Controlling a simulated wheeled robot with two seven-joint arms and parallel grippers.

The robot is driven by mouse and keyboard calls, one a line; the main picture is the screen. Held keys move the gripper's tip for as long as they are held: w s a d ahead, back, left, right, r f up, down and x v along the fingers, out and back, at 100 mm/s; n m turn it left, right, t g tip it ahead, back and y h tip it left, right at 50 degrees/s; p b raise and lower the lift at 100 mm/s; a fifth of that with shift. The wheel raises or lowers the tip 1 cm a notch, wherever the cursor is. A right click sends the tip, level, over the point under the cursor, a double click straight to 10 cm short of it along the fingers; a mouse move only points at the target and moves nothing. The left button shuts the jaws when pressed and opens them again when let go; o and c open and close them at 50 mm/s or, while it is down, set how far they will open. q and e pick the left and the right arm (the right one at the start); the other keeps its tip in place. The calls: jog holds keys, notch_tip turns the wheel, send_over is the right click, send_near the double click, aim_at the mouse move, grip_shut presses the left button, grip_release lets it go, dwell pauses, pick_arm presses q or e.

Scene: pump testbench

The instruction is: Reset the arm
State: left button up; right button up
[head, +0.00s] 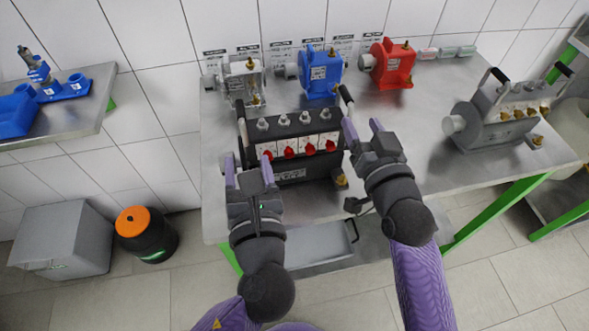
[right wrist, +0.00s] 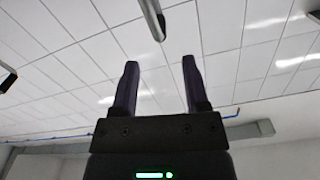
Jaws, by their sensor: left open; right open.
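My left gripper (head: 247,172) is open and empty in the head view, at the front left of the black pump unit. My right gripper (head: 361,130) is open and empty at the unit's right side, fingers pointing up and away. The right wrist view shows its two fingers (right wrist: 157,88) apart with only ceiling behind them. The black pump unit (head: 291,172) with red knobs and upright handles stands on the steel table between the grippers. In the picture both grippers overlap its edges; I cannot tell whether they touch it.
The steel table (head: 440,168) also holds a grey pump (head: 241,82), a blue pump (head: 320,73), a red pump (head: 389,65) and a second grey unit (head: 492,116) at right. A grey box (head: 65,238) and a black bin with orange lid (head: 147,235) stand on the floor.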

jog(key=s, duration=0.3)
jog(key=shift+d, duration=0.3)
